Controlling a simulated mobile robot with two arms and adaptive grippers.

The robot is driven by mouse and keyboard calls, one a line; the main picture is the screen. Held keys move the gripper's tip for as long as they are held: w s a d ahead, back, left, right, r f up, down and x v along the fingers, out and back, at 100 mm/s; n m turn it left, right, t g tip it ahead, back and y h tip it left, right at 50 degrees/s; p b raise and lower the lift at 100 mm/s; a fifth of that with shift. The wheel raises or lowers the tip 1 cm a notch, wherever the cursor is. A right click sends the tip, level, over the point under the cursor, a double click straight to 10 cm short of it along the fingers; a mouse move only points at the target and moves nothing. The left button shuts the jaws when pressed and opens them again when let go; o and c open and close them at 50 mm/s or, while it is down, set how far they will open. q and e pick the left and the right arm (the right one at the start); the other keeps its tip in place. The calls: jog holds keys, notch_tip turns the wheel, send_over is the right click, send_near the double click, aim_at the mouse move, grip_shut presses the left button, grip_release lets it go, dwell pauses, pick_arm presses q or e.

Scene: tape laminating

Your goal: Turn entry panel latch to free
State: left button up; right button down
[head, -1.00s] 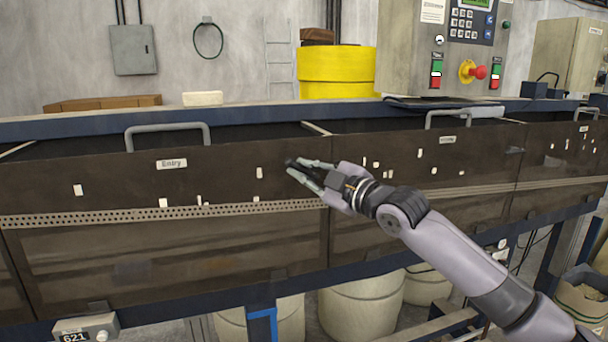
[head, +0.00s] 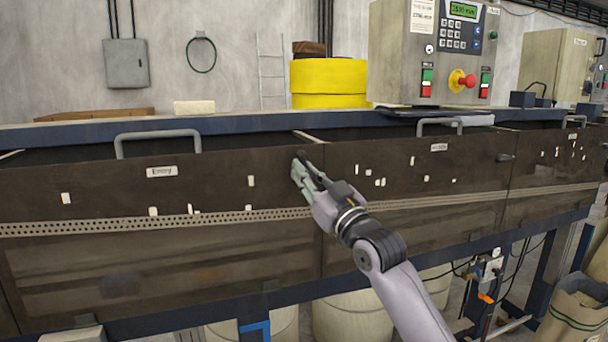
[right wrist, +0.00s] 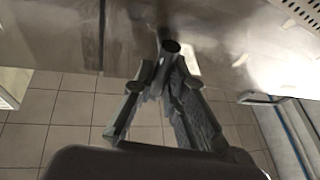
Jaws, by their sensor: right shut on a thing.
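The Entry panel (head: 95,190) is a dark brown panel with a white "Entry" label (head: 161,171) and a grey bar handle (head: 157,134) on top. My right gripper (head: 300,170) is at the panel's upper right edge, near the seam with the middle panel. It is shut on the small dark latch (head: 301,155), mostly hidden by the fingers. In the right wrist view, the fingers (right wrist: 165,85) come together at a dark round piece (right wrist: 171,46) on the panel face. My left gripper is not in view.
The middle panel (head: 400,205) adjoins at the right, with a similar dark latch (head: 504,157) at its far edge. A control box (head: 430,40) with a red button stands above. A perforated strip (head: 100,228) runs along the panels.

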jog(key=shift+m+t+h, duration=0.3)
jog(key=shift+m, duration=0.6)
jog(key=shift+d, duration=0.1)
jog(key=c, duration=1.6)
grip_release()
jog(key=shift+w, duration=0.1)
jog(key=v, duration=1.2)
jog(key=shift+f, duration=0.15)
